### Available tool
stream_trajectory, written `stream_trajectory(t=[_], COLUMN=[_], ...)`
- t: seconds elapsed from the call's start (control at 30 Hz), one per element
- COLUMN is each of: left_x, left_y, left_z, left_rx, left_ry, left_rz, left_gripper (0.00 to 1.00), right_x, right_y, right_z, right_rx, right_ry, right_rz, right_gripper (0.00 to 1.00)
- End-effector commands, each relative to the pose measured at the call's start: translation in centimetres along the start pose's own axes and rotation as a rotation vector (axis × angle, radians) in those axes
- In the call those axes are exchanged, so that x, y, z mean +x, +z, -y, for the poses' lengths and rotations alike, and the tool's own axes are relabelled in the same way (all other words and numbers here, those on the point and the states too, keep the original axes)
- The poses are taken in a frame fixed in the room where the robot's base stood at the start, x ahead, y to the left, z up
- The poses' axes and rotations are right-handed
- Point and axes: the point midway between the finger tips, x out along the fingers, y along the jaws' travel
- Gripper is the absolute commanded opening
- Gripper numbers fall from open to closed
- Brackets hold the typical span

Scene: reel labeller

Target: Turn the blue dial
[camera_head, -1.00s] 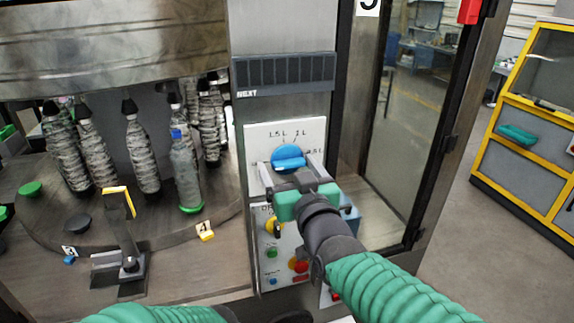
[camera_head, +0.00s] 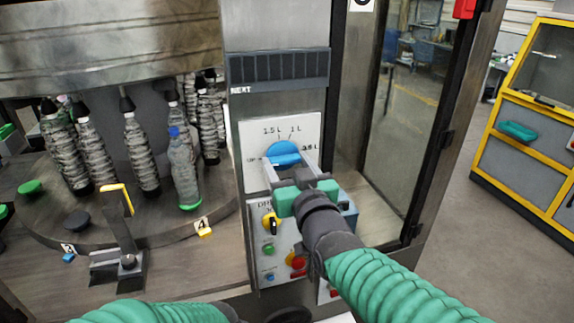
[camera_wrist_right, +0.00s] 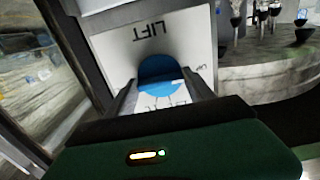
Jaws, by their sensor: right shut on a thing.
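The blue dial (camera_head: 283,154) is on a white panel (camera_head: 312,130) marked with "1.5 L", "1 L" and another litre label. My right gripper (camera_head: 289,166) reaches the dial from the front, with one finger on each side of it, shut on it. In the right wrist view the blue dial (camera_wrist_right: 158,70) lies between the two fingers (camera_wrist_right: 160,92), and its lower part is partly covered. The dial's pointer direction is hard to tell. My left gripper is out of view; only part of my left arm shows at the bottom edge.
Below the dial is a control panel with a yellow switch (camera_head: 270,222), a green button (camera_head: 268,249) and a red button (camera_head: 297,262). A turntable with several bottles (camera_head: 184,168) stands at left. A glass door (camera_head: 400,110) is at right.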

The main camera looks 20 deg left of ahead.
Motion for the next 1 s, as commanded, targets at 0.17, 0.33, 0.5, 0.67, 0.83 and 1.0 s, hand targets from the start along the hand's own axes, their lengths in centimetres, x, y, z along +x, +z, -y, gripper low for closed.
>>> stream_trajectory(t=[0.17,0.33,0.5,0.67,0.83,1.0], left_x=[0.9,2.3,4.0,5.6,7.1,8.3], left_y=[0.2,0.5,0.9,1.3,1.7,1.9], left_z=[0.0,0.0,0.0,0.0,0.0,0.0], left_rx=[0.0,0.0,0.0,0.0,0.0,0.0], left_ry=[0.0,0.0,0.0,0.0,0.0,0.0], left_rz=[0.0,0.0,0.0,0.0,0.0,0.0], left_gripper=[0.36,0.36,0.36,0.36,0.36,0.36], right_x=[0.0,0.0,0.0,0.0,0.0,0.0], right_y=[0.1,0.2,0.3,0.3,0.3,0.2], right_z=[0.0,0.0,0.0,-0.1,0.0,-0.1], right_rx=[0.051,0.151,0.295,0.447,0.61,0.772], right_ry=[0.0,0.0,0.0,-0.001,-0.001,-0.001], right_rz=[-0.005,-0.006,-0.006,-0.007,-0.005,-0.006], right_gripper=[0.21,0.21,0.21,0.21,0.21,0.21])
